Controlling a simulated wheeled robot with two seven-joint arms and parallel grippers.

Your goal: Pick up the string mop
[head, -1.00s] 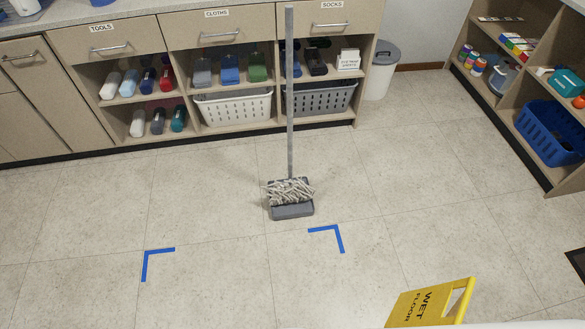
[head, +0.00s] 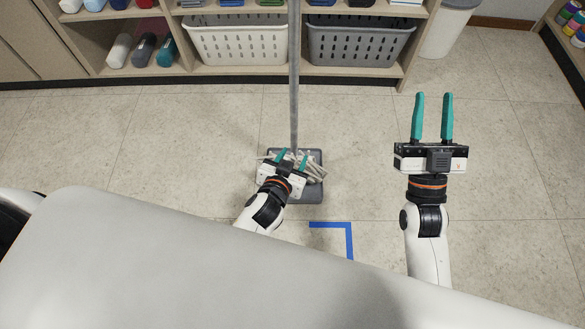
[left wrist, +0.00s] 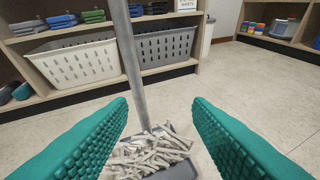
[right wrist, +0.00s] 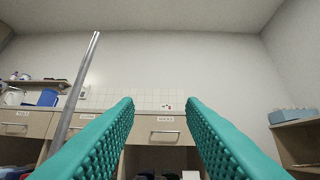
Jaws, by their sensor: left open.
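The string mop stands upright, with its grey handle (head: 294,75) rising out of the top of the head view. Its pale string head (head: 312,167) rests on a dark grey base (head: 309,196) on the floor. My left gripper (head: 292,158) is open just in front of the mop in the head view and hides part of the strings. In the left wrist view the handle (left wrist: 130,65) shows between the open fingers, beyond them and apart from them. My right gripper (head: 433,118) is open and empty, to the right of the mop. The handle's upper end (right wrist: 80,75) shows left of its fingers.
Behind the mop stands a shelf unit with a white basket (head: 237,42) and a grey basket (head: 360,45). A blue tape corner (head: 346,228) marks the floor in front. The floor on the right is clear.

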